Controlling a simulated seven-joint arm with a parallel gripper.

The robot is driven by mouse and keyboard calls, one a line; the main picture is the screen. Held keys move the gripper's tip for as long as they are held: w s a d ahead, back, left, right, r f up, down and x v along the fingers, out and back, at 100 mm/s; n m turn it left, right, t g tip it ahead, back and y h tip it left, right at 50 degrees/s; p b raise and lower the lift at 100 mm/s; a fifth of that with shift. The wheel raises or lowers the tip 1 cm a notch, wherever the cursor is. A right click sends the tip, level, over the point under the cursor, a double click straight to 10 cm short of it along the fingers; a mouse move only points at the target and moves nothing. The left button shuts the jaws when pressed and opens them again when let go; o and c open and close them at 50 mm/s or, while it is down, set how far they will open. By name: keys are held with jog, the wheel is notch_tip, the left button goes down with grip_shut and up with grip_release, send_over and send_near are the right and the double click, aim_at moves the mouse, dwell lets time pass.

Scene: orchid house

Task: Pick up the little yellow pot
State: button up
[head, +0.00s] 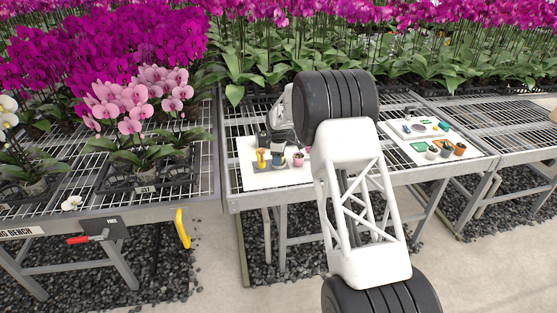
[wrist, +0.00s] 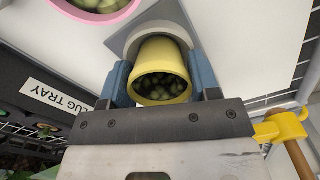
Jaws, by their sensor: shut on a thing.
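The little yellow pot (wrist: 161,55) is in the wrist view, its open mouth facing the camera with greenish pebbles inside. My gripper (wrist: 163,82) is shut on it, one blue finger on each side. The pot's base is over a grey round-and-square patch (wrist: 133,38) on a white surface. I cannot tell whether it touches that surface. In the head view my gripper (head: 279,160) is small, low over the left white board (head: 258,182); the pot is mostly hidden there.
A pink-rimmed pot (wrist: 98,8) stands close by, also visible in the head view (head: 298,159). A black plug tray (wrist: 42,92) and a yellow-headed tool (wrist: 280,127) flank the gripper. Another white board (head: 462,152) with small pots lies to the right. Orchids crowd the benches behind.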

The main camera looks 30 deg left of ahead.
jog(key=shift+r, duration=0.1)
jog(key=shift+r, duration=1.75)
jog(key=s+d, duration=0.3)
jog(key=s, duration=0.1)
jog(key=s+d+r, duration=0.1)
jog(key=s+d, duration=0.2)
jog(key=d, duration=0.1)
jog(key=s+d, duration=0.3)
jog(key=s, duration=0.1)
jog(key=shift+s+d+r, duration=0.15)
jog(key=shift+s+d, duration=0.2)
jog(key=shift+d, duration=0.05)
jog(key=shift+d, duration=0.15)
jog(key=s+d, duration=0.2)
jog(key=d, duration=1)
jog(key=shift+s, duration=0.2)
jog(key=shift+w, duration=0.1)
jog(key=shift+w+a+f, duration=0.25)
jog(key=shift+w+a, duration=1.3)
jog(key=shift+w, duration=0.4)
jog(key=shift+w+a+f, duration=0.25)
jog(key=shift+w+a, duration=1.25)
jog(key=shift+w, duration=0.5)
jog(key=shift+w+a+f, duration=0.25)
jog(key=shift+w+a, duration=1.3)
jog(key=shift+w, duration=0.4)
